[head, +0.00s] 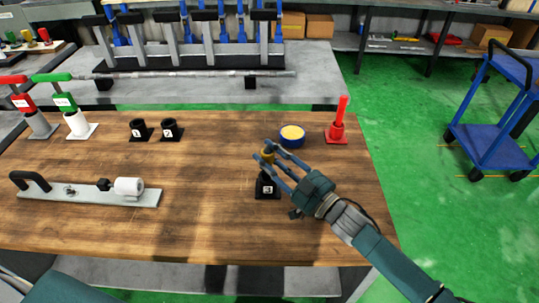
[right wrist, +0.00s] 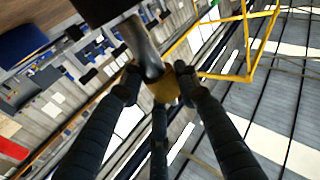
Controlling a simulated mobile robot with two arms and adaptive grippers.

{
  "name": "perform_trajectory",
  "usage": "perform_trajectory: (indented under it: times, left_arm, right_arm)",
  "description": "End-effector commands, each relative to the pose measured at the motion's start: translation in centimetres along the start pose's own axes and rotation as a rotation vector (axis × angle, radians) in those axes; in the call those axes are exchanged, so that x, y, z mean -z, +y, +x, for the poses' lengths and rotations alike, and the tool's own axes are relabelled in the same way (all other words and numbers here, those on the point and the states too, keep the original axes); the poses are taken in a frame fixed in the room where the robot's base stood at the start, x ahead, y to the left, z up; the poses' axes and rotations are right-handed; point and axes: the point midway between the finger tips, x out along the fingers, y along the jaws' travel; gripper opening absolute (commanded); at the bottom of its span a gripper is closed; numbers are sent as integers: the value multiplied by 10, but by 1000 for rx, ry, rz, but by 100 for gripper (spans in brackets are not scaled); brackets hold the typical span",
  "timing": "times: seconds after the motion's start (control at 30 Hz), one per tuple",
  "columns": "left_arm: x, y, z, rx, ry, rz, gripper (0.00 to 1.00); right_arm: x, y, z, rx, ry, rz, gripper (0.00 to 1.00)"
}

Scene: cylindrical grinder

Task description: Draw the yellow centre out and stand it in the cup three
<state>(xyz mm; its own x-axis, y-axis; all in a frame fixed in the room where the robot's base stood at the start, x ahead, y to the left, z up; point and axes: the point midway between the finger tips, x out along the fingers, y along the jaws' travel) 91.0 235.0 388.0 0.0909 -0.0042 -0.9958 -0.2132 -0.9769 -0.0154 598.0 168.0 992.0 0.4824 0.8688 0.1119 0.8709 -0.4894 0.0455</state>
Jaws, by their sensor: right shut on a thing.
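My right gripper (head: 267,160) is shut on the yellow centre (head: 265,152). The black cup three (head: 268,190), with a white label on its front, stands on the table directly below it. In the right wrist view the fingers close around the yellow part of the centre (right wrist: 163,88), and its grey shaft (right wrist: 143,50) runs up towards the black cup (right wrist: 105,8). The head view does not show clearly whether the shaft's tip is inside the cup. My left gripper is not in view.
A blue bowl (head: 292,136) and a red holder with a red rod (head: 338,128) stand behind the gripper. Two black cups (head: 140,130) (head: 170,130) stand at back left, near green-topped (head: 77,118) and red-topped (head: 34,118) holders. A metal plate with a handle (head: 90,194) lies left.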

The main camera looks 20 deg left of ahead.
Motion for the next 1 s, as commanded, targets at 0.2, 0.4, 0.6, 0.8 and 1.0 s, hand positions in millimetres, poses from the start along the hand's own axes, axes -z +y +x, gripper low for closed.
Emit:
perform_trajectory:
  times: [0.2,0.4,0.6,0.8,1.0]
  left_arm:
    - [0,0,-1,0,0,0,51]
    - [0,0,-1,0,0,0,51]
    - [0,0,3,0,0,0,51]
    - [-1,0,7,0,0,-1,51]
    - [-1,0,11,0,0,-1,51]
  right_arm:
    - [2,0,1,1,5,0,0]
    - [2,0,1,1,5,0,0]
    - [-3,0,0,1,5,0,0]
    - [-8,0,0,1,5,0,0]
    - [-12,-1,-1,1,4,0,0]
